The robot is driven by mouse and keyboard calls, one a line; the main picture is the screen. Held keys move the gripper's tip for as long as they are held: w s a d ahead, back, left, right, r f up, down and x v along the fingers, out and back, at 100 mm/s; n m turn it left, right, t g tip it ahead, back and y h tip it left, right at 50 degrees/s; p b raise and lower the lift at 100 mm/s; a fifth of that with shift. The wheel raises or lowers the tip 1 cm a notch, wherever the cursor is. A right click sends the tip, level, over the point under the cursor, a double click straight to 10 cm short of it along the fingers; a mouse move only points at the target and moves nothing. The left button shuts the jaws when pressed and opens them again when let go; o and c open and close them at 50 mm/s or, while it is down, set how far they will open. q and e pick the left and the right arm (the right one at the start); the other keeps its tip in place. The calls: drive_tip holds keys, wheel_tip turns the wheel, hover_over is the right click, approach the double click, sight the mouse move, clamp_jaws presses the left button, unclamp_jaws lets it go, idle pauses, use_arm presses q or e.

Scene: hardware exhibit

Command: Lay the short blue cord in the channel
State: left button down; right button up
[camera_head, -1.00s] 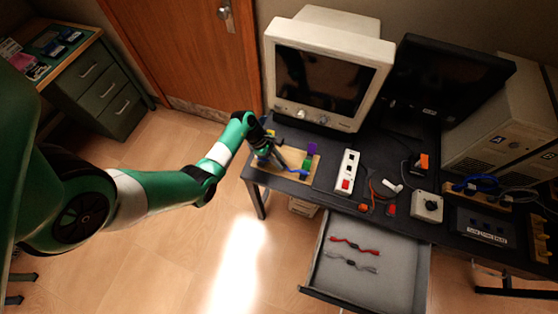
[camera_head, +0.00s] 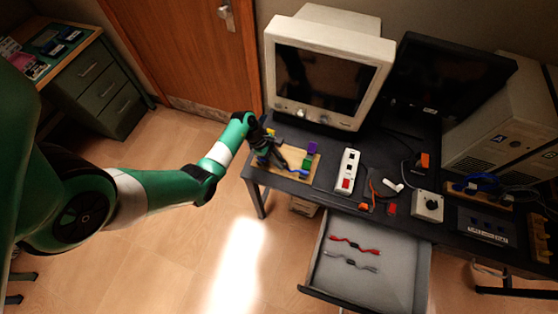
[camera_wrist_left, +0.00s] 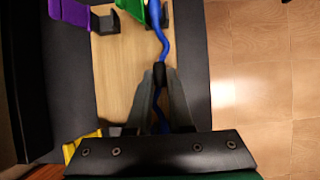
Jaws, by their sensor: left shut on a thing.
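The short blue cord (camera_wrist_left: 163,40) has a black sleeve at its middle. It runs lengthwise over a wooden board (camera_wrist_left: 120,80), its far end at a dark holder (camera_wrist_left: 166,14) near the green block (camera_wrist_left: 129,15) in the left wrist view. My left gripper (camera_wrist_left: 161,78) is shut on the cord around the black sleeve, low over the board. In the head view my left gripper (camera_head: 281,163) hides most of the cord. The near end is partly hidden by the gripper. I cannot tell how deep the cord sits in any channel. My right gripper is not in view.
The board also carries a purple block (camera_wrist_left: 70,12), a second dark holder (camera_wrist_left: 104,22) and a yellow block (camera_wrist_left: 80,144). A power strip (camera_head: 347,171) lies to the right. The open drawer (camera_head: 395,275) holds a red cord (camera_head: 355,245) and a grey cord (camera_head: 350,261). A monitor (camera_head: 325,70) stands behind.

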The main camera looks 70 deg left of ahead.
use_arm(q)
drive_tip(key=shift+f, duration=0.3)
idle(0.4)
drive_tip(key=shift+c, duration=0.5)
unclamp_jaws()
idle(0.3)
drive_tip(key=shift+p+v, duration=0.75)
drive_tip(key=shift+v, duration=0.2)
drive_tip(key=p+v, duration=0.5)
drive_tip(key=shift+a+r, duration=0.1)
drive_tip(key=shift+r, duration=0.15)
